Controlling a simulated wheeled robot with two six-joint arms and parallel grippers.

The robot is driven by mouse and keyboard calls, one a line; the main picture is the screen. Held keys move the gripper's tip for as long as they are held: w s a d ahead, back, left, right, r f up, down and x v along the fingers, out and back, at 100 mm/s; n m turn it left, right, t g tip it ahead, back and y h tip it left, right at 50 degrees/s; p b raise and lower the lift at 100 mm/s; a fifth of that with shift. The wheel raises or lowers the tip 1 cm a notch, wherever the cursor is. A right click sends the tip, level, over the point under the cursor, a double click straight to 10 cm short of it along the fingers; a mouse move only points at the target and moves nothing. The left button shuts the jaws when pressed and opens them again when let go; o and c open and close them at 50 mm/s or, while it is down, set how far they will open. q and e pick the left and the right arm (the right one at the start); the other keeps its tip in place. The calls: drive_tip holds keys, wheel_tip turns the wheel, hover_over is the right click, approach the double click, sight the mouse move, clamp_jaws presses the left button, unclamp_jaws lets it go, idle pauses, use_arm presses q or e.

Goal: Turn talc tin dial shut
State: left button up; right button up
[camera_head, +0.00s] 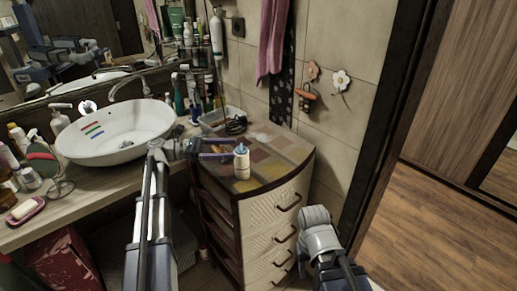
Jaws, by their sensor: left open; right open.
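A small white bottle-shaped tin with a blue top (242,164), which I take to be the talc tin, stands upright on the patterned top of a drawer cabinet. My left gripper (224,149) is open and level with the tin's top, just left of it. Its fingers point right toward the blue top; I cannot tell whether they touch it. The dial's setting is too small to read. My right arm shows at the lower right, but its gripper is not visible.
The drawer cabinet (270,214) has a curved front. A tray with a dark coiled item (236,125) sits behind the tin. A white basin (117,142) and several bottles fill the counter to the left. Open wooden floor (445,220) lies right.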

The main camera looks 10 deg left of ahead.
sight(242, 148)
use_arm(q)
drive_tip(key=shift+x, duration=3.9)
drive_tip(key=shift+c, duration=0.3)
clamp_jaws()
